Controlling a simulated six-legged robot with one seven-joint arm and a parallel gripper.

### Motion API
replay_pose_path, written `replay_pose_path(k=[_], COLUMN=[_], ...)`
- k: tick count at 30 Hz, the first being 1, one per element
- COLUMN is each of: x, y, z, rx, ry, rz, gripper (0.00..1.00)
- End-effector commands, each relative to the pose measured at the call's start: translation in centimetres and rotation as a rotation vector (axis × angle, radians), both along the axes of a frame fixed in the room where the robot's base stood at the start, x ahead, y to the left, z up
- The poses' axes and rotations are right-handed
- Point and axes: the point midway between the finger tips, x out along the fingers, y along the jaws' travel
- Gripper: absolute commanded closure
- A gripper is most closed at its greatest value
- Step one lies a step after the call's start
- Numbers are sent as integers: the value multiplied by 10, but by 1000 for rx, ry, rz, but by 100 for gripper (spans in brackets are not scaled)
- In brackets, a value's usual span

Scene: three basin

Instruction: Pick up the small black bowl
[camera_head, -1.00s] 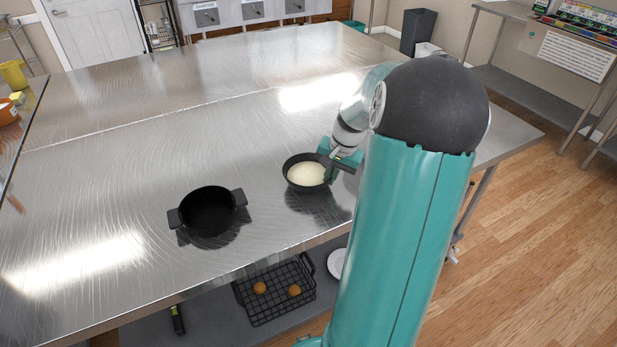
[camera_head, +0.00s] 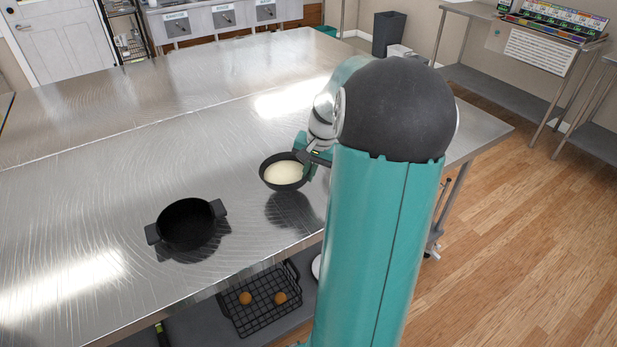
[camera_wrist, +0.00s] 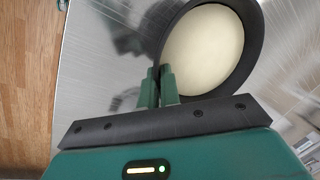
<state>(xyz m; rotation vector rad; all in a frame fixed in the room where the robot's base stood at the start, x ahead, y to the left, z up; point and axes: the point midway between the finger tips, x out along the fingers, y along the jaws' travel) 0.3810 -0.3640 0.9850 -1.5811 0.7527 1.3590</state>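The small black bowl (camera_head: 264,179) has a pale cream inside or filling; I cannot tell which. In the head view it hangs a little above the steel table, apart from its dark reflection. My gripper (camera_head: 309,165) is at its right side, partly hidden by my arm. In the wrist view the bowl (camera_wrist: 256,38) lies at the top right, and my gripper's green fingers (camera_wrist: 160,85) are close together on its near rim. The bowl looks about level.
A black two-handled pot (camera_head: 187,224) stands on the steel table (camera_head: 90,190) to the left of the bowl. A black wire basket (camera_head: 262,310) with two brown round items is on the lower shelf. The far tabletop is clear.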

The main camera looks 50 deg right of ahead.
Motion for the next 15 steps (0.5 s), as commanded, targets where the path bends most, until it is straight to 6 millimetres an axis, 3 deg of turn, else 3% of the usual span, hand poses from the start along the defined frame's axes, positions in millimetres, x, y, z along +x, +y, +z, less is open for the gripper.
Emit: replay_pose_path(k=[15], x=[-40], y=[14], z=[52], rx=[-3], ry=[-2], rz=[-2], gripper=[100])
